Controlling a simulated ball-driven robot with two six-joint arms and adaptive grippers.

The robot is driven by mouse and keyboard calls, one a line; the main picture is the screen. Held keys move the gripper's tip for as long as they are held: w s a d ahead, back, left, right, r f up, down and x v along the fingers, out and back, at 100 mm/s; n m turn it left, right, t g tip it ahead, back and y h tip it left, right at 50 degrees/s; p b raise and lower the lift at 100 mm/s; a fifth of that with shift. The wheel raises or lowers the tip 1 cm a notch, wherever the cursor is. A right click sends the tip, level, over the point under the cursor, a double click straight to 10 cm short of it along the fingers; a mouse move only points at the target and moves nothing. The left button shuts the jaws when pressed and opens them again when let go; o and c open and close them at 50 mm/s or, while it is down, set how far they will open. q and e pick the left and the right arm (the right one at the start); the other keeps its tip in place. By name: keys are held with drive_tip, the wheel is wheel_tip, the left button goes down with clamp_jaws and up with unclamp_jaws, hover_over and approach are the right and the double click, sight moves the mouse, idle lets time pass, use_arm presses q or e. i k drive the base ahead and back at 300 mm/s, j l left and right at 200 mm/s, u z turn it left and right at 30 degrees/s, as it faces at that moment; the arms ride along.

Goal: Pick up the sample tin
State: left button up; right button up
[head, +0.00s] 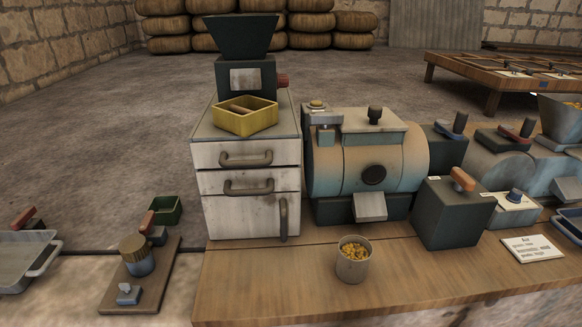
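A small grey round tin (352,268), which I take as the sample tin, stands upright on the wooden bench (270,283). It is filled to near its rim with yellow-orange grains or pieces. It stands apart from the machines behind it, and nothing covers it. Neither of my grippers is in view.
A white drawer cabinet (248,208) carries a yellow tray (246,121) and a dark hopper (241,36). Behind the tin is a drum machine (365,160) with a chute; a dark box with a lever (452,212) stands right. A paper card (533,248) lies farther right. Bench beside the tin is clear.

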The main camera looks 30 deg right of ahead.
sight(355, 253)
drive_tip(key=z, duration=1.25)
